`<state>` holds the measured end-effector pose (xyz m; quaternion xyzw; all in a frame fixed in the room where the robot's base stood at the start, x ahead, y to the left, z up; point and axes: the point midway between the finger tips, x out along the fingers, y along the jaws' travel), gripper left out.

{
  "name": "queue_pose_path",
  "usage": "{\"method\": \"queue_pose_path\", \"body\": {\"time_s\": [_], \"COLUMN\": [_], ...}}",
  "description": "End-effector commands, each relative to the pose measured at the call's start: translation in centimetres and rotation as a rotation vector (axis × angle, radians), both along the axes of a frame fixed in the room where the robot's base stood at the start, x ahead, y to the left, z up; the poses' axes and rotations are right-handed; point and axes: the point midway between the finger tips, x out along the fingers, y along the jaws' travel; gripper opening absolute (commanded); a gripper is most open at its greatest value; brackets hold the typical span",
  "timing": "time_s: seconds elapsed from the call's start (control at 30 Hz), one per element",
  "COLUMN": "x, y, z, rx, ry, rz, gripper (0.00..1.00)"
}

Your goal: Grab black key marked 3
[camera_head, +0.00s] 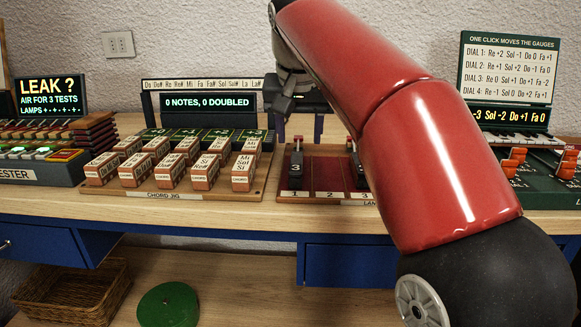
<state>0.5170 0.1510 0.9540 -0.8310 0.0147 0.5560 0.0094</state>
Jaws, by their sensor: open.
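The black key marked 3 (296,170) stands at the left side of a dark red tray (328,170), above the place labelled 1. Its face shows a pale 3. A second black key (361,176) stands at the tray's right side, partly hidden by my red arm. My gripper (282,104) is above and behind the tray, in front of the display's right edge.
The chord jig (160,196) with several wooden blocks stands left of the tray. Its display (208,105) rises behind. A tester (40,172) is at far left, a green dial board (535,190) at right. A narrow bare bench strip (230,212) runs in front.

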Motion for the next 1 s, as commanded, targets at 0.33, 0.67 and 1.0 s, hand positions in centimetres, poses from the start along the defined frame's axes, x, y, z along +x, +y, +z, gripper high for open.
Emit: {"method": "queue_pose_path", "body": {"time_s": [0.33,0.67,1.0], "x": [1.9,3.1,3.0], "y": [0.4,0.5,0.5], "z": [-4.2,-6.6,-6.5], "rx": [-0.001,0.001,0.001], "ry": [0.002,-0.001,-0.001], "rz": [0.000,0.001,0.001], "gripper": [0.48,0.48,0.23]}}
